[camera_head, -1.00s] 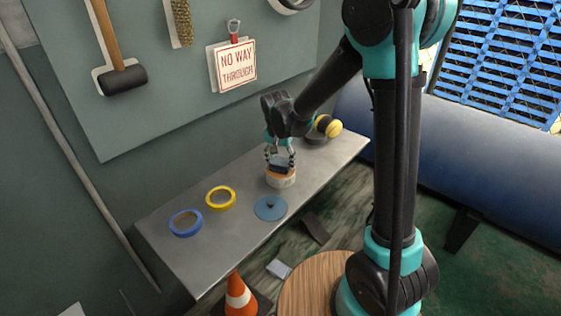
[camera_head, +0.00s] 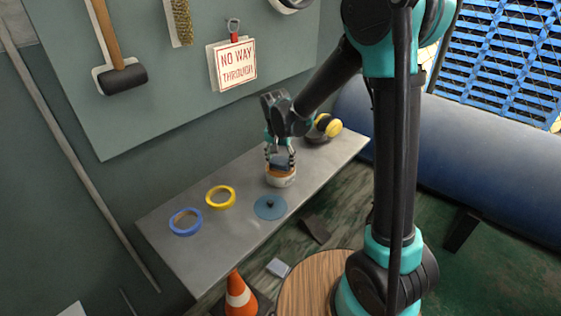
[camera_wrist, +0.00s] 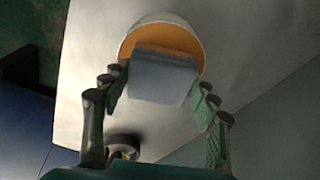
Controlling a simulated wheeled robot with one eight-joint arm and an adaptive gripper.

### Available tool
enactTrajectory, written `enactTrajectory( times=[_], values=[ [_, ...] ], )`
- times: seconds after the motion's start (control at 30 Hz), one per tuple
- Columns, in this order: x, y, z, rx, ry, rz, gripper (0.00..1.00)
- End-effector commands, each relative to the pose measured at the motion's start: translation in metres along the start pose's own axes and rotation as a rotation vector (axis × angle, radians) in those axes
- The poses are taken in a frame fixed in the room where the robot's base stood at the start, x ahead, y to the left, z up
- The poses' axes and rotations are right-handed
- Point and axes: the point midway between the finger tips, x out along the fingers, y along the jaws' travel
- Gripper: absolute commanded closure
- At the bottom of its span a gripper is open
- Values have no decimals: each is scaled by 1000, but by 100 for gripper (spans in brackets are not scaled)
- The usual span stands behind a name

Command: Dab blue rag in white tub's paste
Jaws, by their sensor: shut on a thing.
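My gripper (camera_head: 281,157) points down over the white tub (camera_head: 281,181), which stands on the grey bench. It is shut on the blue rag (camera_head: 281,160), a folded grey-blue block. In the wrist view the rag (camera_wrist: 163,78) sits between the fingers and overlaps the tub's opening. The orange paste (camera_wrist: 163,37) shows around the rag, inside the tub's white rim (camera_wrist: 160,17). The rag's lower edge is at the mouth of the tub; whether it touches the paste is hidden.
A flat blue disc (camera_head: 270,207) with a dark knob lies in front of the tub. Yellow (camera_head: 220,197) and blue (camera_head: 186,222) tape rolls lie to the left. Yellow-and-black earmuffs (camera_head: 326,127) lie behind the gripper at right. The bench (camera_head: 225,235) is otherwise mostly clear.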

Motion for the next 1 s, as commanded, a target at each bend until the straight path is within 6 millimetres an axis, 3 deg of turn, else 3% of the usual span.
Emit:
enactTrajectory(
  times=[0.17,1.0],
  values=[
    [-3,0,0,0,-2,0,64],
    [-63,0,-9,0,-1,0,64]
  ],
)
